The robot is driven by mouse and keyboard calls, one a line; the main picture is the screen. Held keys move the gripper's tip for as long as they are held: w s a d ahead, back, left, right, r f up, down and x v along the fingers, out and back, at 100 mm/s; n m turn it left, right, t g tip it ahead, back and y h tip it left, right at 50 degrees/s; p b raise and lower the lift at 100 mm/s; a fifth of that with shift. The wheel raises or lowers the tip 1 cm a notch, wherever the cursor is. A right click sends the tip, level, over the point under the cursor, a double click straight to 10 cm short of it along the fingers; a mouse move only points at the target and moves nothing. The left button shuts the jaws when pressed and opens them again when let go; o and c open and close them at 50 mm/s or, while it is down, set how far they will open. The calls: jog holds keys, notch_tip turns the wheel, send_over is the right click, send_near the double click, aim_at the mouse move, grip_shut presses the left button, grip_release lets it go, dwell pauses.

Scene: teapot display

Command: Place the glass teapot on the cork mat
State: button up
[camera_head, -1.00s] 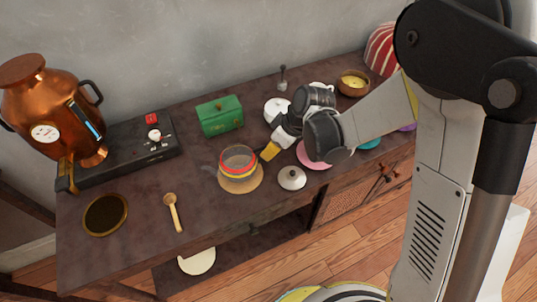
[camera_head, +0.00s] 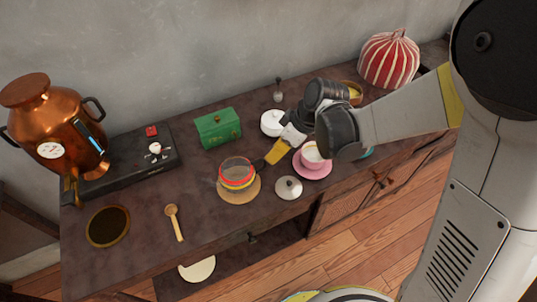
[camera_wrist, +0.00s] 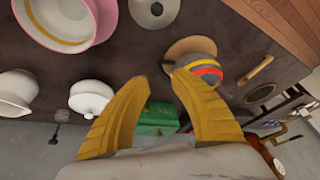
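The glass teapot (camera_head: 237,173), clear with red and yellow bands, stands upright on the round tan cork mat (camera_head: 240,196). The teapot (camera_wrist: 205,70) and the mat (camera_wrist: 183,47) also show in the wrist view, just beyond my fingers; the right finger overlaps part of them. My gripper (camera_head: 270,160) is to the right of the teapot in the head view. In the wrist view my gripper (camera_wrist: 157,80) has its two yellow fingers well apart, with nothing between them. The gap between finger and teapot is hard to judge.
A small white lid (camera_head: 289,187) lies right of the mat. A pink saucer with a cup (camera_head: 313,163) and a white pot (camera_head: 272,122) stand near my wrist. A green box (camera_head: 218,128) is behind. A wooden spoon (camera_head: 174,222) lies left; table around it is clear.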

jog(key=s+d+r+m+t+h+p, duration=0.1)
jog(key=s+d+r+m+t, duration=0.15)
jog(key=d+r, duration=0.4)
jog(key=s+d+r+m+t+h, duration=0.1)
jog(key=s+d+r+m, duration=0.25)
jog(key=d+r, duration=0.35)
jog(key=s+d+r+m+t+h, duration=0.2)
jog(key=s+d+r+m, duration=0.2)
jog(key=s+d+m, duration=0.2)
jog(key=shift+s+d+r+m+t+h, duration=0.2)
jog(key=shift+d+r+m+t+h, duration=0.25)
jog(key=shift+d, duration=0.45)
